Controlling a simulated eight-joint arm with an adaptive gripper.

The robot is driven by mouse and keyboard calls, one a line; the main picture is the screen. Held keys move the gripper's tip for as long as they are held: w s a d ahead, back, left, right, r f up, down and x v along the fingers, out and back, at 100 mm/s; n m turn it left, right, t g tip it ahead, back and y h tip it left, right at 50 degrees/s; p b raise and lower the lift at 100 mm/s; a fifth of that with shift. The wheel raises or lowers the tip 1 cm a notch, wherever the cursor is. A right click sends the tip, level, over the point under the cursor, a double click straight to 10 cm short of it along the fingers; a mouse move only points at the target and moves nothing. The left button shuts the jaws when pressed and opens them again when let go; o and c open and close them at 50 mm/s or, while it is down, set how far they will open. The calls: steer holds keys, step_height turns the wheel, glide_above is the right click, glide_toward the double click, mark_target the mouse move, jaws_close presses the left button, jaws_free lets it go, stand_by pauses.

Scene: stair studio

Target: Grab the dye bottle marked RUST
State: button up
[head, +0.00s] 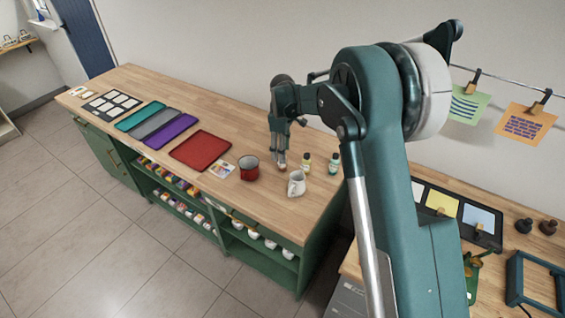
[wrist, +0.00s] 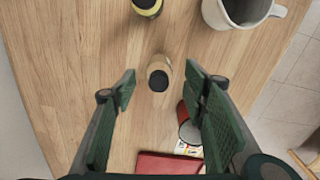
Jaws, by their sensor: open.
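A small bottle with a black cap and a tan body (wrist: 160,68) stands on the wooden counter (wrist: 80,60). In the wrist view it shows from above, between and beyond the fingertips of my gripper (wrist: 163,90). The gripper is open, with a finger on each side and a gap to the bottle. No lettering on it can be read, so I cannot tell whether it is marked RUST. In the head view my gripper (head: 281,163) points down over the counter and largely hides that bottle. A yellow-labelled bottle (head: 306,163) and a teal-labelled bottle (head: 334,163) stand to the right.
A white pitcher (head: 296,183) stands close in front of the bottles. Clear wood lies behind the mat. The wall runs along the back.

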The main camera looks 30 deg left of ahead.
steer(key=shift+f, duration=0.65)
steer(key=shift+f, duration=0.15)
steer(key=shift+w+f, duration=0.1)
steer(key=shift+f, duration=2.35)
steer(key=c, duration=1.1)
steer(key=shift+o, duration=0.2)
steer(key=shift+r, duration=0.15)
steer(key=shift+r, duration=4.9)
